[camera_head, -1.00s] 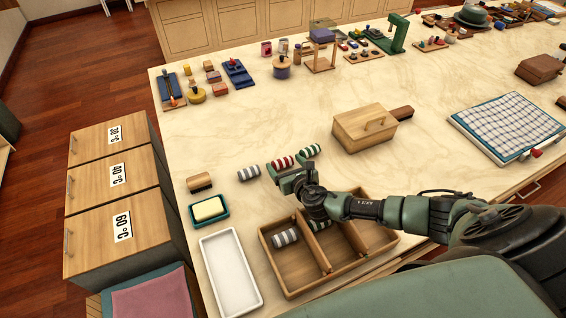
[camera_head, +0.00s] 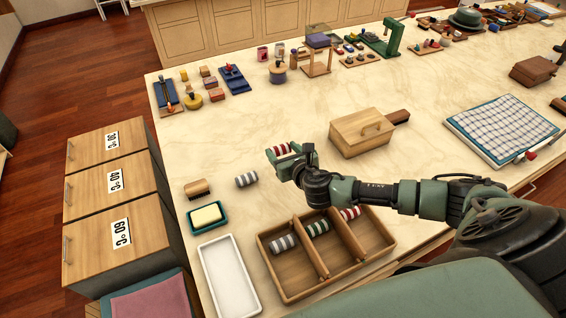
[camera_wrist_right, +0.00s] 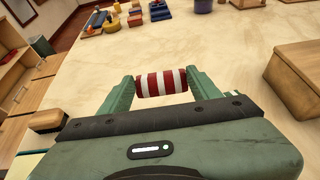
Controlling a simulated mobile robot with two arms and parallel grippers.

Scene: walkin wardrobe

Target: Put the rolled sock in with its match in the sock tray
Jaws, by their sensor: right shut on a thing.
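A red-and-white striped rolled sock (camera_head: 282,149) is held between the fingers of my right gripper (camera_head: 290,153), just above the counter. The wrist view shows the roll (camera_wrist_right: 161,82) gripped at both ends by the green fingers (camera_wrist_right: 160,88). The wooden sock tray (camera_head: 268,262) has three compartments. A grey-striped roll (camera_head: 283,243) lies in the left one, a green-striped roll (camera_head: 317,228) in the middle, and a red-striped roll (camera_head: 349,213) in the right, partly behind my arm. Another grey-striped roll (camera_head: 246,179) lies on the counter. My left gripper is out of view.
A lidded wooden box (camera_head: 362,132) stands right of the gripper. A brush (camera_head: 197,188), a soap dish (camera_head: 208,217) and an empty white tray (camera_head: 228,276) line the left edge. The counter beyond the gripper (camera_head: 225,130) is clear.

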